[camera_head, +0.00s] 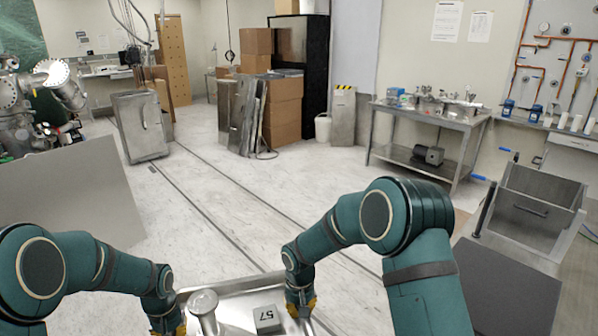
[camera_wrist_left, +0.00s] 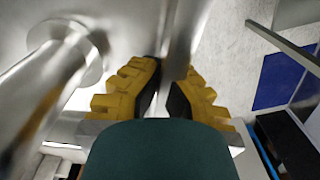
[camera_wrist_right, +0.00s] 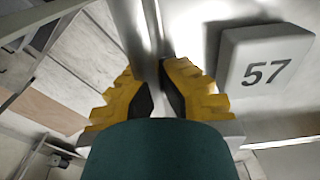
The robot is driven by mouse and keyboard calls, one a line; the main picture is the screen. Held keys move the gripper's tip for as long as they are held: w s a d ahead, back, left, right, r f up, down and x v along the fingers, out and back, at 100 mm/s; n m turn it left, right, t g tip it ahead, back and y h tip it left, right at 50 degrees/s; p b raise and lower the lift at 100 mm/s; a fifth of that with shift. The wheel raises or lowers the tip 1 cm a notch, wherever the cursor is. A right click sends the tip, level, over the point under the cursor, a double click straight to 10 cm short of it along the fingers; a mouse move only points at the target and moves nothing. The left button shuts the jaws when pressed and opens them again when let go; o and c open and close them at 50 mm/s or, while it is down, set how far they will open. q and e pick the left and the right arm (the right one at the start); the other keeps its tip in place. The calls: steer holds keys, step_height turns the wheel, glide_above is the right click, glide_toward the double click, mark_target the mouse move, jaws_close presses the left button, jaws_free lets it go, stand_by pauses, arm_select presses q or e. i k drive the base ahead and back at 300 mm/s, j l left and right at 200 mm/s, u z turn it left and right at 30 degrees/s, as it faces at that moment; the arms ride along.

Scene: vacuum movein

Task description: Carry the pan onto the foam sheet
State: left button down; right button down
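The pan (camera_head: 236,312) is a shiny metal tray at the bottom middle of the head view. Its near part is cut off. In it stand a flanged metal cylinder (camera_head: 203,302) and a grey block marked 57 (camera_head: 266,319). My left gripper (camera_head: 168,326) is at the pan's left side, its fingers closed around the rim (camera_wrist_left: 170,45). My right gripper (camera_head: 301,308) is at the right side, closed around the opposite rim (camera_wrist_right: 150,45). A flat dark grey sheet (camera_head: 505,287) lies at lower right; it may be the foam sheet. Whether the pan is lifted cannot be told.
A large grey panel or tabletop (camera_head: 70,195) is at the left. An open metal box (camera_head: 535,210) stands behind the dark sheet. A steel table (camera_head: 425,120) with equipment is further back. The floor (camera_head: 240,215) ahead is clear, with rails running across it.

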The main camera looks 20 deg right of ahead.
mark_target(493, 288)
steer(key=j+z, duration=0.2)
steer(key=z, duration=0.25)
steer(key=j+z, duration=0.2)
steer(key=z, duration=0.25)
steer(key=j+z, duration=0.15)
steer(key=z, duration=0.3)
steer(key=k+j+z, duration=0.1)
steer(key=z, duration=0.65)
steer(key=i, duration=1.35)
